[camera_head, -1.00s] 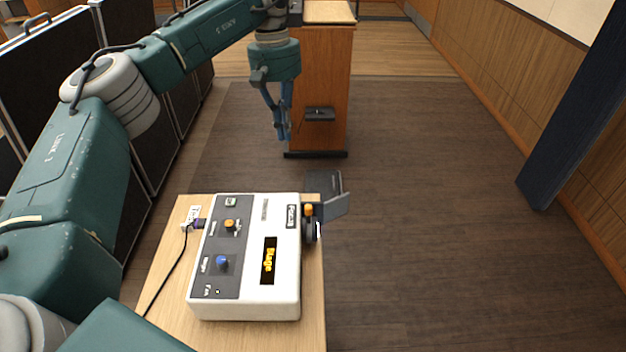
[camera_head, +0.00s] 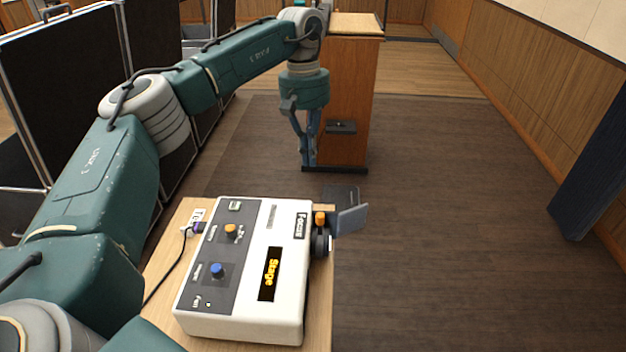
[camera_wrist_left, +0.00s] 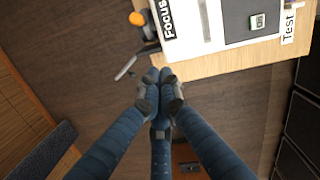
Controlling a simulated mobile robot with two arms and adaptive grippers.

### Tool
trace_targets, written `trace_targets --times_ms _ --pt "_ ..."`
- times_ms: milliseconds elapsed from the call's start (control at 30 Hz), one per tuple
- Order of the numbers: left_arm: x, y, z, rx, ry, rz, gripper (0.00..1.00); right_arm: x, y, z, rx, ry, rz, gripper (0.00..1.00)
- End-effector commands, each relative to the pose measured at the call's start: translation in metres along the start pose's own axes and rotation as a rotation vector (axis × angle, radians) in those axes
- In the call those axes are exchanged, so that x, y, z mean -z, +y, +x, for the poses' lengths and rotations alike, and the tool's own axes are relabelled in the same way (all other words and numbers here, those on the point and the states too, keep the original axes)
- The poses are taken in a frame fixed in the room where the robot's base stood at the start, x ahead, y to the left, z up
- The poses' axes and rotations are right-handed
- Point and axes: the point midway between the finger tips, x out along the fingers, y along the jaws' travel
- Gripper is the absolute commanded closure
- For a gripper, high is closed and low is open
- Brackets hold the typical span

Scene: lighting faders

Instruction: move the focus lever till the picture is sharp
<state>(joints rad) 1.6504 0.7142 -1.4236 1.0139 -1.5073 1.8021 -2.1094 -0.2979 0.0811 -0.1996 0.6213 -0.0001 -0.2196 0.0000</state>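The focus lever has an orange knob (camera_head: 320,218) and sits on the right side of the white control box (camera_head: 288,300), beside the label "Focus". The orange knob also shows in the left wrist view (camera_wrist_left: 137,18). A small dark screen (camera_head: 349,218) stands just right of it; I cannot make out its picture. The box's display (camera_head: 270,273) reads "Stage". My left gripper (camera_head: 308,162) points down beyond the table's far edge, apart from the lever. Its fingertips (camera_wrist_left: 160,75) are together with nothing between them. My right gripper is not in view.
The box rests on a light wooden table (camera_head: 322,325) with a black cable at its left. An orange knob (camera_head: 231,230) and a blue knob (camera_head: 217,270) are on its panel. A wooden lectern (camera_head: 345,100) stands behind. The floor at right is clear.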

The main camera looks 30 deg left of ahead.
Motion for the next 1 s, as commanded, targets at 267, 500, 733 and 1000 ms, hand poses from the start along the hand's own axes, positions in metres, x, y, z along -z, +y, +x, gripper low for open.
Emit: trace_targets --times_ms 267,500,733,1000 --pt "-0.002 -0.001 0.052 0.005 -0.004 0.0 1.0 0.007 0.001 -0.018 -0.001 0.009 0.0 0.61" --pt "-0.011 -0.001 0.088 0.001 -0.001 0.003 1.0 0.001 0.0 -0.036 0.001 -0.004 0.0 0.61" --pt "-0.034 0.0 0.095 -0.001 0.0 0.001 1.0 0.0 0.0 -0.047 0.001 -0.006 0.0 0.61" --pt "-0.04 0.0 0.099 0.0 0.0 -0.001 1.0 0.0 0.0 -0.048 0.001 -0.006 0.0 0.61"
